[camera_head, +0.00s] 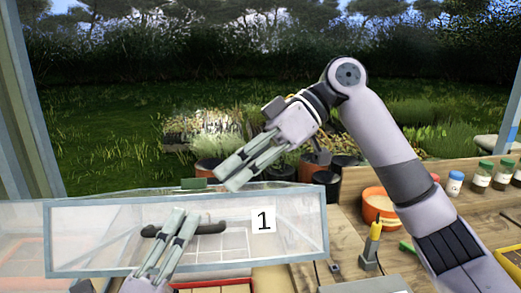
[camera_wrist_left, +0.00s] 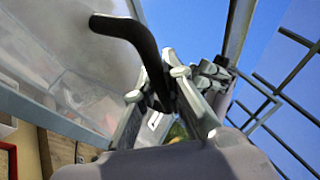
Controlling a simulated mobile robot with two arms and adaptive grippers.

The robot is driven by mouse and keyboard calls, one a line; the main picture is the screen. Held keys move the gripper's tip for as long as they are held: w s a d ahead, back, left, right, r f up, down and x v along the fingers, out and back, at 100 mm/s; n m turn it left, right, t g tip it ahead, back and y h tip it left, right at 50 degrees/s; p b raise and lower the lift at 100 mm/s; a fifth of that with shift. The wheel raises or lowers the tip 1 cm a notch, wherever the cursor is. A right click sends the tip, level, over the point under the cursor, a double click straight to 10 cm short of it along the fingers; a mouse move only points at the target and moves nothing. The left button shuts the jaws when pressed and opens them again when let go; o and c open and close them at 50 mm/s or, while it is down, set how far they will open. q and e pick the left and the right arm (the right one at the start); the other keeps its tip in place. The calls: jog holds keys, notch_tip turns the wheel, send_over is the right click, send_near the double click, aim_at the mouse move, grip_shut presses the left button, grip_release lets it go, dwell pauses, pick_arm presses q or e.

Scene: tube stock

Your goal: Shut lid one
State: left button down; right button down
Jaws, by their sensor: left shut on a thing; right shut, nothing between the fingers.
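Lid one is a clear framed panel (camera_head: 100,240) with a white label "1" (camera_head: 264,220). It stands raised and tilted, its face towards me, above the box. A dark bar handle (camera_head: 212,228) is on its face; it also shows in the left wrist view (camera_wrist_left: 125,28). My left gripper (camera_head: 181,213) is shut on this handle, and its fingers (camera_wrist_left: 175,85) hide part of it. My right gripper (camera_head: 227,178) is shut and empty, by the lid's upper edge; I cannot tell whether it touches.
A red-edged tray (camera_head: 215,286) shows below the lid. On the wooden bench to the right are an orange pot (camera_head: 379,207), a yellow-handled tool (camera_head: 375,232) and several capped jars (camera_head: 480,177). Another clear panel (camera_head: 22,235) is at the left. Plants stand behind.

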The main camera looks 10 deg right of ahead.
aim_at(221, 226)
jog(key=shift+s+a+f, duration=0.2)
jog(key=shift+f, duration=0.5)
jog(key=shift+s+a+f, duration=0.2)
jog(key=shift+f, duration=0.55)
jog(key=shift+s+a+f, duration=0.2)
jog(key=shift+f, duration=0.5)
pick_arm(q)
jog(key=shift+s, duration=0.1)
pick_arm(e)
jog(key=shift+s+f, duration=0.9)
jog(key=shift+f, duration=0.2)
pick_arm(q)
jog(key=shift+r, duration=0.2)
pick_arm(e)
jog(key=shift+s+f, duration=0.35)
pick_arm(q)
jog(key=shift+d+r, duration=0.1)
jog(key=c, duration=2)
grip_release()
pick_arm(e)
jog(key=shift+w+d, duration=0.1)
pick_arm(q)
jog(key=shift+o, duration=0.4)
jog(key=shift+d, duration=0.1)
pick_arm(e)
jog(key=shift+w, duration=0.15)
